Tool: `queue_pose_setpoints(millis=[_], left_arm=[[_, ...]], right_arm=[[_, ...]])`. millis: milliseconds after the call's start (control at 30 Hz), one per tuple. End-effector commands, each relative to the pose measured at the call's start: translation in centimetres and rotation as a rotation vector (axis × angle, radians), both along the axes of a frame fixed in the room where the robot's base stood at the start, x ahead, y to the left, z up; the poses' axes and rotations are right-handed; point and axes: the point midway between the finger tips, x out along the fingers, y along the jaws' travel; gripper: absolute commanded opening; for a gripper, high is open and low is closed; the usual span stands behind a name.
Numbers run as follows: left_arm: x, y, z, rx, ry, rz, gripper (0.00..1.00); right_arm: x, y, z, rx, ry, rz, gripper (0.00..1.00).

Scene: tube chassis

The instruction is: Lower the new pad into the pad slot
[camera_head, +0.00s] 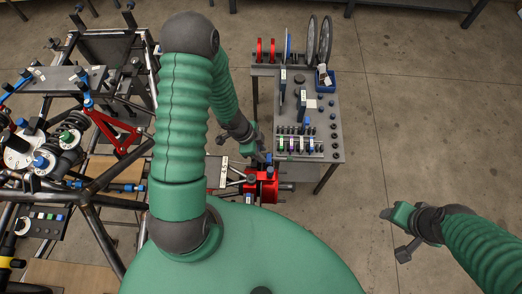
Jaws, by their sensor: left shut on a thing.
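My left arm comes down in front of me and reaches to the near end of the grey table. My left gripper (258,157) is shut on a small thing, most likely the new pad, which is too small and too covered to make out. The gripper is just above a red part (262,186) with dark shafts and light rods at its side. The pad slot seems to be at this red part, but I cannot make it out. My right gripper (386,214) hangs over bare floor at the right, away from the work; its fingers are unclear.
The grey table (333,140) bears a rack of colored items (298,143), a blue bin (325,81), upright discs (311,40) and several dark knobs. The tube chassis (95,195) with a red wishbone (112,128) fills the left. The floor at the right is clear.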

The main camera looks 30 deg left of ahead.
Motion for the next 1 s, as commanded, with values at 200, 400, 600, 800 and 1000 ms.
queue_pose_setpoints(millis=[200,400,600,800,1000], left_arm=[[0.0,0.0,0.0,0.0,0.0,0.0,0.0],[0.0,0.0,0.0,0.0,0.0,0.0,0.0],[0.0,0.0,-0.4,0.0,0.0,0.0,0.0],[0.0,0.0,-1.1,0.0,0.0,0.0,0.0],[0.0,0.0,-1.0,0.0,0.0,0.0,0.0]], right_arm=[[0.0,0.0,0.3,0.0,0.0,0.0,0.56],[0.0,0.0,0.3,0.0,0.0,0.0,0.56],[0.0,0.0,0.0,0.0,0.0,0.0,0.56],[0.0,0.0,-0.6,0.0,0.0,0.0,0.56],[0.0,0.0,-0.5,0.0,0.0,0.0,0.56]])
